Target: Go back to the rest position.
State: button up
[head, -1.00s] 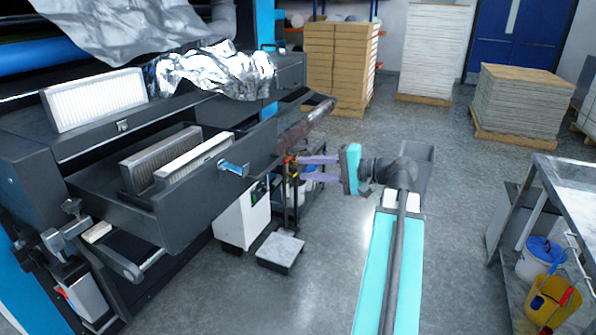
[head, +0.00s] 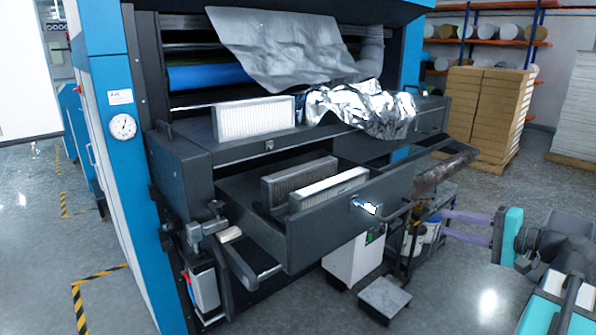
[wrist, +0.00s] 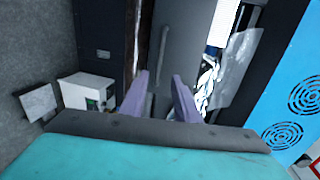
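My gripper (head: 447,226) is at the right of the head view, with two purple fingers pointing left toward the machine. The fingers are apart with nothing between them, so it is open and empty. In the wrist view, my gripper (wrist: 160,83) shows the same gap between its fingers. The open drawer (head: 335,225) of the machine is to the left of my gripper. A grey pleated filter (head: 298,182) and a white-edged filter (head: 328,188) stand in the drawer. Another white filter (head: 255,118) stands on the ledge above.
Crumpled silver foil (head: 360,108) lies on the machine's ledge. A dark roll (head: 440,172) sticks out near my gripper. A white box (head: 353,260) and a low stand (head: 384,297) are on the floor below. Stacked cartons (head: 488,110) stand behind. The floor at the right is clear.

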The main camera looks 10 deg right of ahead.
jog(key=w+a+f+g, duration=0.25)
jog(key=a+f, duration=0.25)
jog(key=f, duration=0.5)
jog(key=w+a+f+g, duration=0.2)
jog(key=w+a+f, duration=0.25)
jog(key=f, duration=0.55)
jog(key=s+a+f+n+g, duration=0.1)
jog(key=a+f+g, duration=0.2)
jog(key=a+f, duration=0.5)
jog(key=s+a+f+n+g, duration=0.25)
jog(key=a+f, duration=0.25)
jog(key=f, duration=0.7)
jog(key=s+a+f+n+g, duration=0.1)
jog(key=s+a+f+g, duration=0.25)
jog(key=a+f, duration=0.45)
jog(key=s+a+f+n+g+h, duration=0.2)
jog(key=s+f+n+g+h, duration=0.1)
jog(key=s+f, duration=0.7)
jog(key=s+a+f+n+g+h, duration=0.3)
jog(key=s+f+n+h, duration=0.1)
jog(key=s+f, duration=0.6)
jog(key=s+n, duration=0.1)
jog(key=s, duration=0.2)
jog(key=shift+s+a+f, duration=0.25)
jog(key=shift+s+a, duration=0.05)
jog(key=shift+s, duration=0.1)
